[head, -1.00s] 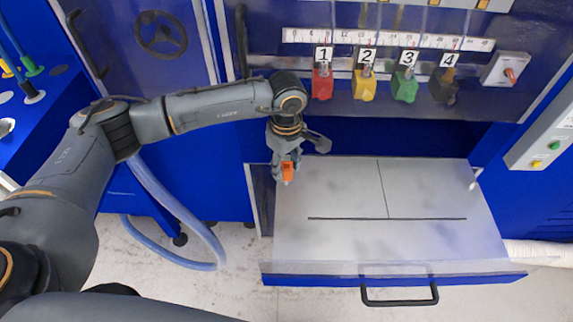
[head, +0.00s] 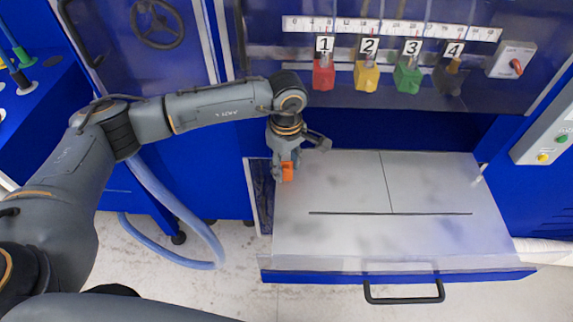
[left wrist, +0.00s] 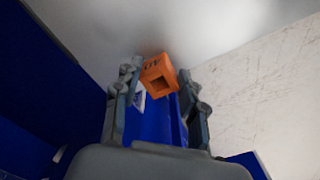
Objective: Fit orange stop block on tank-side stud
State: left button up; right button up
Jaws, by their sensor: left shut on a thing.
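The orange stop block (head: 287,171) is held in my left gripper (head: 286,167), above or at the left back part of the grey tray top; I cannot tell the exact gap. A small pale peg (head: 480,174) stands at the tray's right edge. I cannot tell whether it is the tank-side stud, and no other stud shows clearly. My right gripper is out of view.
The grey tray top (head: 420,240) is mostly bare, with dark lines across it and a black front handle (head: 404,297). Above its back hang red (head: 323,76), yellow (head: 366,77), green (head: 407,80) and dark numbered blocks. A pale blue hose (head: 180,215) loops at the left.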

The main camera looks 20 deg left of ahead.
pick_arm(q)
jog(key=shift+f, duration=0.3)
jog(key=o, duration=1.4)
jog(key=shift+r, duration=0.1)
jog(key=shift+c, duration=0.2)
jog(key=shift+r, duration=0.1)
notch_tip(320, 180, up, 12)
jog(key=shift+f, duration=0.2)
